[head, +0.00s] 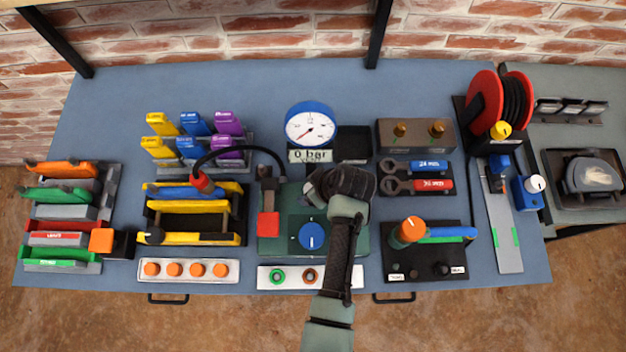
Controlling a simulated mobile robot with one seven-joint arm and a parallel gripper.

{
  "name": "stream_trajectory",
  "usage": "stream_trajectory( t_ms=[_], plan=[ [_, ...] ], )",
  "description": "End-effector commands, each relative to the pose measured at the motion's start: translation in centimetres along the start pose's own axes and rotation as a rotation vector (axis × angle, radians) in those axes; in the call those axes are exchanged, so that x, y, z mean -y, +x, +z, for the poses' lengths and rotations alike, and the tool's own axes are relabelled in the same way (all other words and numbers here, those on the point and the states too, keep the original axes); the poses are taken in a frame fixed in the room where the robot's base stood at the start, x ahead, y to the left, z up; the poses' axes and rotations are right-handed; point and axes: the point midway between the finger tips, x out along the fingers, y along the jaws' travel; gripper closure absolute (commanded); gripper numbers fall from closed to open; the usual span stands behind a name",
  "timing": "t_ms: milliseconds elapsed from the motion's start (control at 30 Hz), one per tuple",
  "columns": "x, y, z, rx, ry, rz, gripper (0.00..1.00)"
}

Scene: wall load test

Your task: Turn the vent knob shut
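A round blue knob (311,236) with a short white mark sits on the front of the green unit (268,250). It looks like the vent knob, but I can read no label on it. The white mark points roughly toward the front edge. My gripper (318,187) is dark and hangs over the back right of the green unit, behind the knob and apart from it in the picture. My arm covers the unit's right side. The fingers are too dark and small to tell whether they are open.
A red lever block (268,225) stands left of the knob. A round gauge (311,126) above a "0 bar" display (310,155) stands behind. A white strip with rings (290,289) lies in front. An orange-knobbed black panel (400,262) is at right. The back left table is bare.

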Motion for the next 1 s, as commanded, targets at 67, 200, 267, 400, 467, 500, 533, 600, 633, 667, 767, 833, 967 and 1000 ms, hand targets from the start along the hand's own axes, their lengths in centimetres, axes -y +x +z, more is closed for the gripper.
stream_trajectory(
  t_ms=[67, 200, 267, 400, 467, 500, 533, 600, 633, 667, 767, 833, 967, 1000],
  plan=[
    [0.00, 0.31, -0.03, 0.000, -0.001, 0.000, 0.26],
    [-0.01, 0.46, -0.03, 0.000, -0.001, 0.000, 0.26],
    [-0.01, 0.46, -0.03, 0.000, -0.001, 0.000, 0.26],
    [-0.01, 0.44, -0.03, 0.000, -0.001, 0.000, 0.33],
    [0.00, 0.44, -0.03, 0.000, -0.001, 0.000, 0.44],
    [0.00, 0.44, -0.03, 0.000, 0.000, 0.000, 0.51],
    [0.00, 0.44, -0.03, 0.000, 0.000, 0.000, 0.56],
    [0.00, 0.43, -0.02, 0.000, 0.000, 0.000, 0.69],
    [0.00, 0.43, -0.02, 0.000, 0.000, 0.000, 0.74],
    [0.00, 0.43, -0.02, 0.000, 0.000, 0.000, 0.80],
    [0.01, 0.43, -0.02, 0.000, 0.000, 0.000, 0.98],
    [0.01, 0.43, -0.02, 0.000, 0.000, 0.000, 1.00],
    [0.02, 0.41, -0.01, 0.000, 0.003, 0.001, 1.00],
    [0.03, 0.41, -0.01, 0.000, 0.007, 0.002, 1.00]
  ],
)
